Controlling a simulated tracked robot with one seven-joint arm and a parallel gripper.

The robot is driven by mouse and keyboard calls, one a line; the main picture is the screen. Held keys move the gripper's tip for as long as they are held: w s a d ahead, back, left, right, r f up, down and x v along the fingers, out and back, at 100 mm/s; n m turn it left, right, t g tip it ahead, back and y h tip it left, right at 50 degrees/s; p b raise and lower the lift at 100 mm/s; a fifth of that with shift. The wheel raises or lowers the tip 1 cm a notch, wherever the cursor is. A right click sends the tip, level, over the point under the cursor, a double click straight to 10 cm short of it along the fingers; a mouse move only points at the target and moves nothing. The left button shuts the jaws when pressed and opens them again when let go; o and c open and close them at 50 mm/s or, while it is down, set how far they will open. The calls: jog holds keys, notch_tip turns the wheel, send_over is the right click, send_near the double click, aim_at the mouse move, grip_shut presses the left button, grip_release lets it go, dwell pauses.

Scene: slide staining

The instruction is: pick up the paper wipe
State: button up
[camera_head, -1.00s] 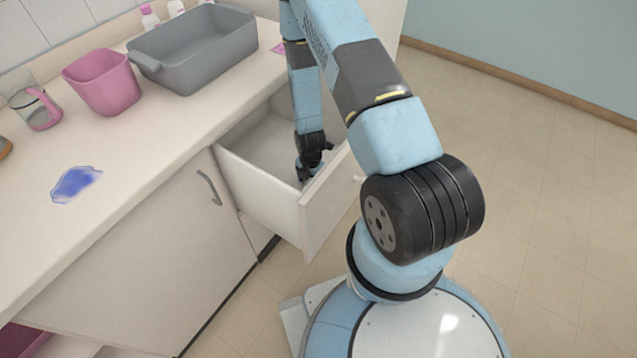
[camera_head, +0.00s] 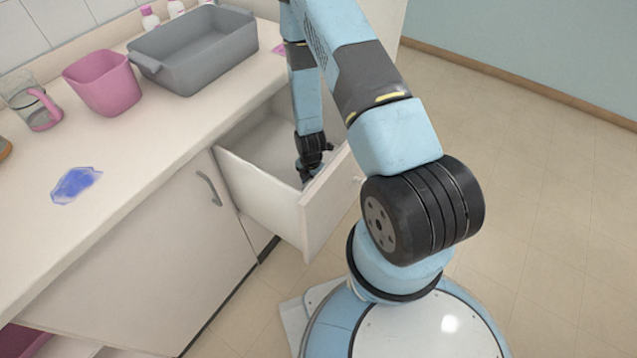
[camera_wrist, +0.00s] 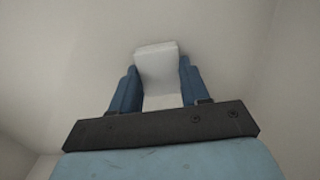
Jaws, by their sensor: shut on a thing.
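The paper wipe (camera_wrist: 157,68) is a small white folded block in the wrist view. It sits between the two blue fingers of my gripper (camera_wrist: 158,85), which is shut on it. Behind it is the pale floor of the open drawer (camera_head: 262,195). In the head view my gripper (camera_head: 308,173) is down inside this drawer. The wipe cannot be made out there, behind the arm and the drawer front. I cannot tell whether the wipe still touches the drawer floor.
The drawer's walls and front stand around my gripper. The floor to the right is clear.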

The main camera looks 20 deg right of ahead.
notch_tip(320, 180, up, 10)
dwell(0.7)
